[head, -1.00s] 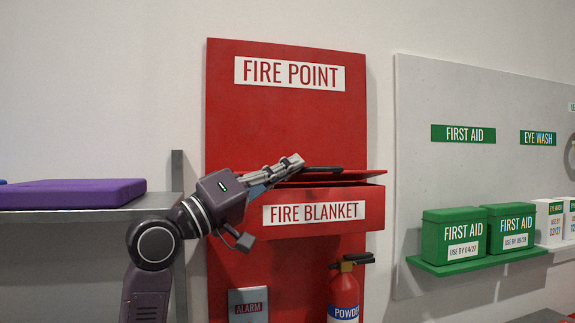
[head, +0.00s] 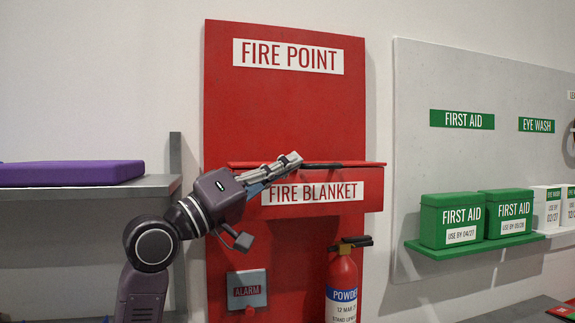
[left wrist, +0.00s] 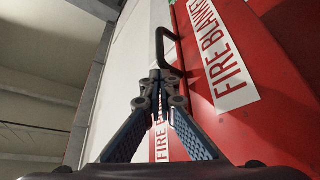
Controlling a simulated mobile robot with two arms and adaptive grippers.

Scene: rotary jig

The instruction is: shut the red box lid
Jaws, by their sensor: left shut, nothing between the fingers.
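The red box (head: 373,190) with the FIRE BLANKET label hangs on the red board. Its thin red lid (head: 365,164) lies level along the box's top edge, with no clear gap visible. A black bar handle (head: 322,166) runs along the lid's front, and it also shows in the left wrist view (left wrist: 161,42). My left gripper (head: 297,159) is shut and empty, its fingertips at the lid beside the handle's left end. Contact with the lid is hard to tell. My right gripper is out of view.
A red fire extinguisher (head: 342,280) and an alarm plate (head: 246,290) are below the box. Green first aid boxes (head: 452,219) stand on a shelf at right. A purple block (head: 70,173) lies on a grey shelf (head: 150,187) at left.

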